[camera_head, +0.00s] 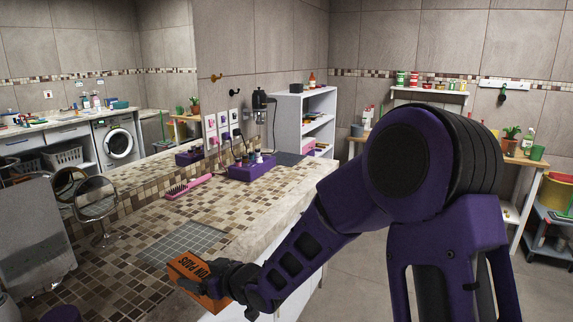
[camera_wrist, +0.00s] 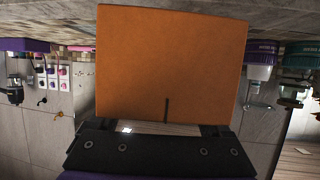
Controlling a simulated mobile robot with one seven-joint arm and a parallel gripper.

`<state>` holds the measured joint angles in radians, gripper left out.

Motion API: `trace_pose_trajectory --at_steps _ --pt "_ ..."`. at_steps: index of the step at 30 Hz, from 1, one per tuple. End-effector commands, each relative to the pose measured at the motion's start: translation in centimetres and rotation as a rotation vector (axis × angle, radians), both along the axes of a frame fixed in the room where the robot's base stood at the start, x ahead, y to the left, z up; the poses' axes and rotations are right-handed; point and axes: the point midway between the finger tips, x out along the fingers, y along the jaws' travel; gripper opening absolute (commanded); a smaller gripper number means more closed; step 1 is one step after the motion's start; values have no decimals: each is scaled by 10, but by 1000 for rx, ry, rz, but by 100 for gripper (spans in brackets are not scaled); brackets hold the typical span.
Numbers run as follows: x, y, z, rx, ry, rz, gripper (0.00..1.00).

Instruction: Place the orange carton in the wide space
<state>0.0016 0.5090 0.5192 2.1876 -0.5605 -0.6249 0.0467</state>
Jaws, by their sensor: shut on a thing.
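The orange carton (camera_head: 189,269), with dark lettering on its side, is at the front of the mosaic-tiled counter (camera_head: 140,262) in the head view. My gripper (camera_head: 226,281) is shut on it. In the wrist view the plain orange face of the carton (camera_wrist: 172,55) fills the middle, above the dark jaws of my gripper (camera_wrist: 165,130). A grey gridded patch (camera_head: 187,241) lies on the counter just behind the carton. I cannot tell whether the carton touches the counter. Which spot is the wide space is not clear from these frames.
A pink hairbrush (camera_head: 188,186) and a purple caddy of bottles (camera_head: 251,169) lie farther back. A round mirror (camera_head: 97,199) stands at the left. Bare tiles surround the grey patch. A white shelf unit (camera_head: 305,115) stands beyond.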

Motion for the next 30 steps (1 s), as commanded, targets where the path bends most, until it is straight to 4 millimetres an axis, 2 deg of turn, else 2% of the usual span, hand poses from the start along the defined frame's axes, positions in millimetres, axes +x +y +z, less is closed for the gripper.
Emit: trace_pose_trajectory --at_steps 5,9,15,18,21,24,30 --pt "27 -76 -34 -5 5 -227 24" --pt "43 -153 -58 -5 4 -446 24" --pt "46 -258 -79 -4 0 -726 24" --pt "42 -295 -84 -3 0 -823 24" --pt "38 -320 -86 -2 -2 -888 24" --pt "35 -332 -87 -1 -1 -919 24" --pt "35 -336 -87 -1 -2 -929 24"
